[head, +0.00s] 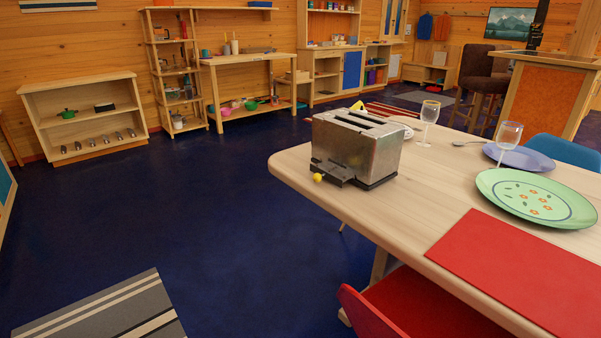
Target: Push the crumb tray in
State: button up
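A metal toaster (357,146) stands upright near the left corner of the light wooden table (420,196), with its slots on top. A dark flat piece that looks like the crumb tray (334,171) sticks out at the base of its near left end. A small yellow knob or ball (318,178) shows at this end; I cannot tell whether it is fixed to the tray. My gripper is not in view.
A red chair (420,305) stands at the near table edge.

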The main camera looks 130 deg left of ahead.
aim_at(320, 177)
jog(key=u, duration=3.6)
jog(key=i+j+u, duration=0.15)
